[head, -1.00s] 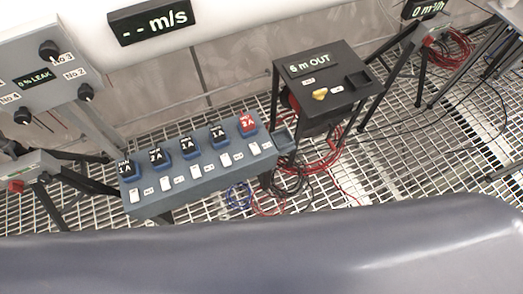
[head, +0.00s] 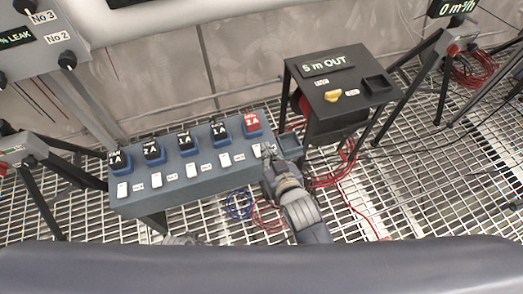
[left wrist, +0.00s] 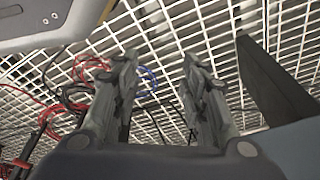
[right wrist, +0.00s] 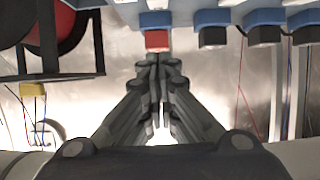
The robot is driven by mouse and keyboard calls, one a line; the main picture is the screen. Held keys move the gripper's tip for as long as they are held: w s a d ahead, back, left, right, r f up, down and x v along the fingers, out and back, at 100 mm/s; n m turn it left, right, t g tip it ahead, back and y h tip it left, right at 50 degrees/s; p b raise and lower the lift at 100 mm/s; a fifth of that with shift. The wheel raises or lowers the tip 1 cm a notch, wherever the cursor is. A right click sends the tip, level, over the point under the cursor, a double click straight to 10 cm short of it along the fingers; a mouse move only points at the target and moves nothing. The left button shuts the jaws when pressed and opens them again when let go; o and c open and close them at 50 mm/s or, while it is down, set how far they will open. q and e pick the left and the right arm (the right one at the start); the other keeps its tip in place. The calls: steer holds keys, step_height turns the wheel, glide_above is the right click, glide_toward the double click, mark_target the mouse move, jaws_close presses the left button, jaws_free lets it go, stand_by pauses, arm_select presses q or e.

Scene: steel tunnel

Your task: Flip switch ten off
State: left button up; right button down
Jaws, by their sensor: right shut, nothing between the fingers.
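A blue-grey switch box (head: 165,203) stands on the grating in the head view, with a row of white switches below several dark display blocks and one red block (head: 252,122). The rightmost white switch (head: 257,151) is partly hidden by my right gripper (head: 267,153), and its label and position cannot be read. My right gripper is shut and empty, its tips at or very near that switch; contact cannot be told. In the right wrist view its tips (right wrist: 156,60) point at the red block (right wrist: 156,40). My left gripper (left wrist: 157,75) is open and empty over the grating.
A black box stand (head: 340,85) with a yellow knob (head: 333,97) is right of the switch box. A grey knob panel (head: 45,45) stands at upper left.

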steer(key=b, duration=0.2)
glide_above(260, 154)
step_height(260, 154, down, 3)
steer(key=shift+w+f, duration=0.1)
arm_select(q)
steer(key=w+r, duration=0.3)
steer(key=r, duration=0.7)
steer(key=shift+r+t+b, duration=0.3)
steer(key=shift+r+b, duration=0.05)
steer(key=shift+b, duration=0.1)
arm_select(e)
steer(key=shift+s+d+f, duration=0.1)
steer(key=shift+s+f, duration=0.1)
steer(key=shift+f, duration=0.75)
steer(key=shift+s+d+f, duration=0.1)
steer(key=shift+s+f, duration=0.1)
steer(key=shift+f, duration=0.75)
arm_select(q)
steer(key=shift+d, duration=0.1)
